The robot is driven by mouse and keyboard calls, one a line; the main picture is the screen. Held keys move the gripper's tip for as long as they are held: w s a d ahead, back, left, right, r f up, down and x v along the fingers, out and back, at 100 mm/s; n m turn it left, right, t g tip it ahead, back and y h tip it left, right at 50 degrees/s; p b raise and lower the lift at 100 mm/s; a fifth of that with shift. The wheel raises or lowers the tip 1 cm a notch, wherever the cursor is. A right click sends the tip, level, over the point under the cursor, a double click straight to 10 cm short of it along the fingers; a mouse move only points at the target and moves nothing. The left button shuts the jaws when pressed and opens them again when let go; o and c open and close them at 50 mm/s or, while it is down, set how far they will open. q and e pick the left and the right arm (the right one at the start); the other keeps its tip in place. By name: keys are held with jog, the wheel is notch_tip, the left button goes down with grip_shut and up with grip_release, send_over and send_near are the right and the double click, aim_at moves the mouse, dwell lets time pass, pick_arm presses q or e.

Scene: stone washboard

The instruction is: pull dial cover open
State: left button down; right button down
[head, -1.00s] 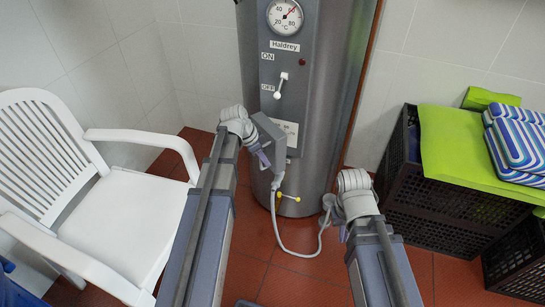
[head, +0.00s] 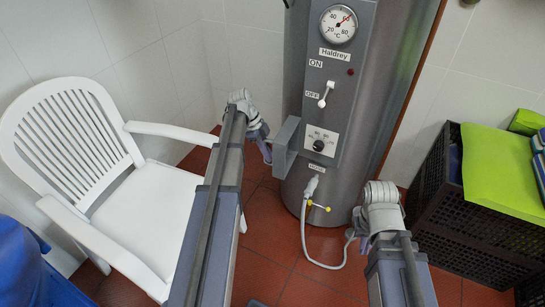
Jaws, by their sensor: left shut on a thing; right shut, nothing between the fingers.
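The grey boiler's dial cover (head: 284,150) is swung open to the left, standing out from the control panel. The black dial knob (head: 319,145) on its white scale plate is uncovered. My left gripper (head: 264,150) is at the cover's outer left edge, shut on it; the fingertips are partly hidden by the cover. My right gripper (head: 358,228) is shut and empty, low in front of the boiler's right side, apart from the cover.
The boiler (head: 375,110) carries a switch (head: 326,94) and a temperature gauge (head: 338,24). A plug with a white cable (head: 306,240) hangs below the dial. A white chair (head: 150,215) stands left, a dark crate (head: 435,200) right.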

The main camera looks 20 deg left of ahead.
pick_arm(q)
jog(key=shift+w+a, duration=0.4)
jog(key=shift+a, duration=0.35)
jog(key=shift+w+a, duration=0.35)
jog(key=shift+a, duration=0.4)
jog(key=c, duration=1.1)
grip_release()
jog(key=shift+a, duration=0.1)
jog(key=shift+o, duration=1.1)
jog(key=shift+r, duration=0.1)
jog(key=p+v, duration=0.7)
jog(key=shift+r, duration=0.3)
